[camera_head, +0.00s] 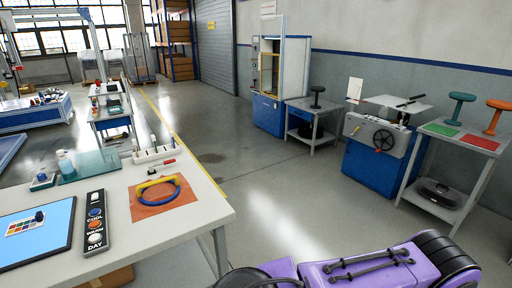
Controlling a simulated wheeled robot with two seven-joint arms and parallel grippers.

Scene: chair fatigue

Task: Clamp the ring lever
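A ring-shaped part (154,183), partly yellow and partly blue, lies on an orange mat (143,210) on the white table at left. It is the only ring-shaped part I can make out on this table; I cannot tell whether it is the ring lever. A small red-handled item (163,163) lies just behind the mat, in front of a white rack (150,153) with upright pieces. No clamp can be told with certainty. Neither of my grippers is in view.
The white table (120,262) also holds a dark panel with round buttons (95,222), a blue board (35,230) and a bottle (66,162). A blue machine (372,165) and a shelf table (440,190) with stools stand at right. The middle floor is clear.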

